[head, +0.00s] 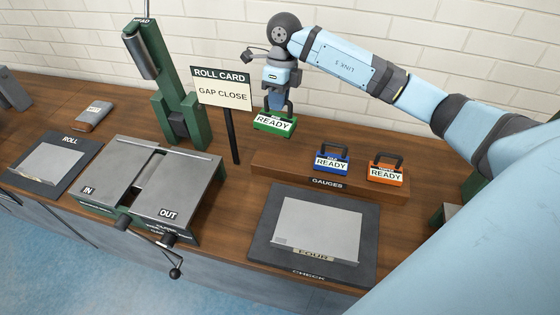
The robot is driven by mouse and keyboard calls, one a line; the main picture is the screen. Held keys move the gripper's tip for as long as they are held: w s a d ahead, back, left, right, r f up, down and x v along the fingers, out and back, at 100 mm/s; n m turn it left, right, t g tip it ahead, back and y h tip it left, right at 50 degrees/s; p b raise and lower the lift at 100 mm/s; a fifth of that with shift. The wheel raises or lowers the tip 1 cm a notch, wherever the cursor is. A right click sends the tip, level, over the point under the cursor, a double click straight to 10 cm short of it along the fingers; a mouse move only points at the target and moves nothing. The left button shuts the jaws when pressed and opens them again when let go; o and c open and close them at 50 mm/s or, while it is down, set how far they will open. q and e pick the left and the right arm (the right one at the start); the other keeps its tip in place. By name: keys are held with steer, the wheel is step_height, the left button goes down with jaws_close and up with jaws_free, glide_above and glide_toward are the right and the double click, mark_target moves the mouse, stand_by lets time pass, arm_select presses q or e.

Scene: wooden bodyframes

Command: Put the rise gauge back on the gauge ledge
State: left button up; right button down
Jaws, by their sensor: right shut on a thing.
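My right gripper (278,104) is shut on the handle of a green gauge (274,124) with a white READY label. The green gauge is upright, over or just behind the left end of the wooden gauge ledge (280,160), which is marked GAUGES. I cannot tell its exact height, but it looks raised above the ledge. A blue gauge (332,162) and an orange gauge (386,173), both labelled READY, stand on the middle and right of the ledge. No readable name marks the rise gauge. My left gripper is not in view.
A ROLL CARD sign (222,87) reading GAP CLOSE stands left of the held gauge on a post (232,135). A green column (175,95) is further left. The IN/OUT machine (150,190) and CHECK plate (268,240) are in front. The ledge's left part is bare.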

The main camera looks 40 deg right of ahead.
steer(key=w+d+r+m+t+b, duration=0.1)
steer(key=d+r+m, duration=0.3)
steer(key=m, duration=0.3)
steer(key=shift+m, duration=0.3)
steer(key=f, duration=1.3)
steer(key=f+p, duration=0.1)
steer(key=f, duration=0.5)
steer(key=shift+w+a+f, duration=0.2)
steer(key=shift+w+f, duration=0.05)
steer(key=shift+f, duration=0.1)
steer(key=shift+f, duration=0.1)
steer(key=c, duration=1.1)
jaws_free()
steer(key=shift+c, duration=0.2)
step_height(320, 180, up, 12)
steer(key=d, duration=0.2)
steer(key=shift+s+d+b, duration=0.15)
steer(key=shift+b, duration=0.25)
